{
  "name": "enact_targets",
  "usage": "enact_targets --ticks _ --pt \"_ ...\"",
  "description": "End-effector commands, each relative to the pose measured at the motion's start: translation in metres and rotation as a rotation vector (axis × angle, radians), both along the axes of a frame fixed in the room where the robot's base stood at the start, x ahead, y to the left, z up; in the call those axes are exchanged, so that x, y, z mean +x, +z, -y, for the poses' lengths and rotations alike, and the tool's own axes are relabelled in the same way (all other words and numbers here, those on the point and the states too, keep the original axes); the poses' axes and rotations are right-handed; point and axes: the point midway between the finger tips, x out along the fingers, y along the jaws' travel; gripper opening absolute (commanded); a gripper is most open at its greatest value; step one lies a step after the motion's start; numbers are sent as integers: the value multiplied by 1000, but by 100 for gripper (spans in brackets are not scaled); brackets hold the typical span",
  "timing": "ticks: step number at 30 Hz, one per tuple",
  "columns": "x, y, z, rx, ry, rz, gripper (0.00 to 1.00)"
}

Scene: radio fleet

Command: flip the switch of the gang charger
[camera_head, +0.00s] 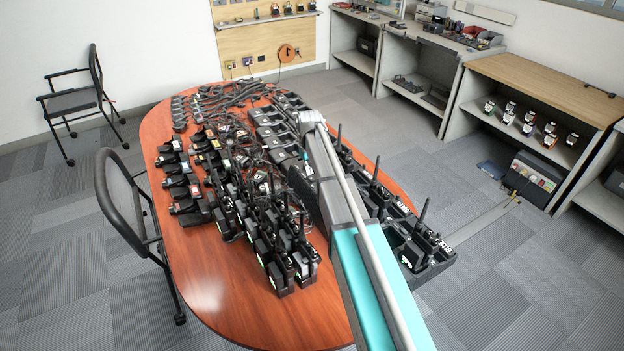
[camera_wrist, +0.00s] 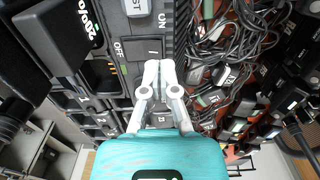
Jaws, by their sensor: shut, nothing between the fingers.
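The gang charger (camera_wrist: 118,72) fills the upper left and middle of the wrist view as a dark grey body with ON and OFF lettering. Its switch (camera_wrist: 149,49) is a grey rocker with a line mark, beside the OFF label. My gripper (camera_wrist: 158,66) is shut and empty, its fingertips at the lower right edge of the switch in the picture. I cannot tell whether they touch it. The fingertips hide part of the charger below the switch. In the head view my arm reaches over the table and the switch cannot be made out.
The oval wooden table (camera_head: 210,283) is crowded with radios, chargers and cables. Upright radios (camera_head: 285,245) with antennas stand left of my arm. Tangled black cables (camera_wrist: 240,40) lie right of the charger. A chair (camera_head: 125,195) stands at the table's left edge.

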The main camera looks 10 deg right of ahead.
Motion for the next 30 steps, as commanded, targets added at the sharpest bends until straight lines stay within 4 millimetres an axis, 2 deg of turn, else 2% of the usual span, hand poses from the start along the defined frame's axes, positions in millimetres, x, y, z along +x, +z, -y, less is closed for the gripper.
enact_targets --ticks 30 --pt "0 -11 -1 0 1 0 0"
